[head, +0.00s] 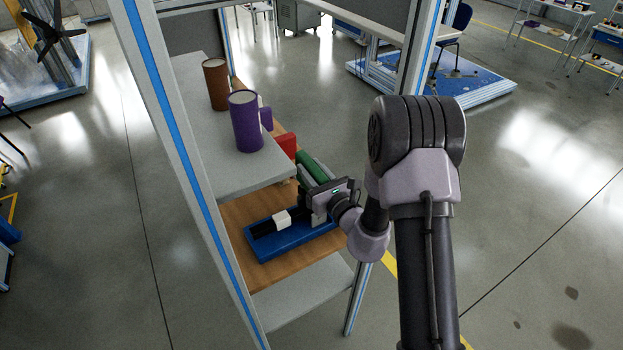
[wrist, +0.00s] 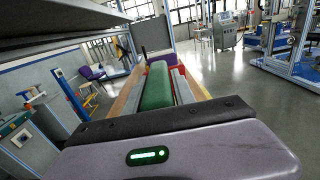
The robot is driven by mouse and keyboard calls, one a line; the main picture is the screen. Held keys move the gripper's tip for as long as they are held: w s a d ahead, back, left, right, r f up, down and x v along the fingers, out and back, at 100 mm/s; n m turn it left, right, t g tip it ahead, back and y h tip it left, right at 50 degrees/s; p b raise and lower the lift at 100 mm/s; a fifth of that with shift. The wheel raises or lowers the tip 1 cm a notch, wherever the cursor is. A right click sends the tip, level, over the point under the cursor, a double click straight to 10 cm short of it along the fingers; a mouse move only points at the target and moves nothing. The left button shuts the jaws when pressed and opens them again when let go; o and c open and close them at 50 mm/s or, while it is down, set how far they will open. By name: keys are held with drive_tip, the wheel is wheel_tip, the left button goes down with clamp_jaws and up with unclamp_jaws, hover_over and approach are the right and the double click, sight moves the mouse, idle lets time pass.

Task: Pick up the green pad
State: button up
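The green pad (head: 309,166) is a long rounded bar on the wooden middle shelf, under the right edge of the grey upper shelf. In the wrist view the green pad (wrist: 157,87) stretches away straight ahead, its near end hidden behind the gripper body. My gripper (head: 322,191) is at the shelf's right side, right beside the near end of the pad.
A blue tray (head: 262,247) with a black and white part lies nearer on the wooden shelf (head: 234,211). A red object (head: 286,143) is behind the pad. A purple mug (head: 245,121) and a brown cup (head: 215,84) stand on the upper shelf (head: 200,153). Frame posts flank the shelves.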

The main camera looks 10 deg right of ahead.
clamp_jaws()
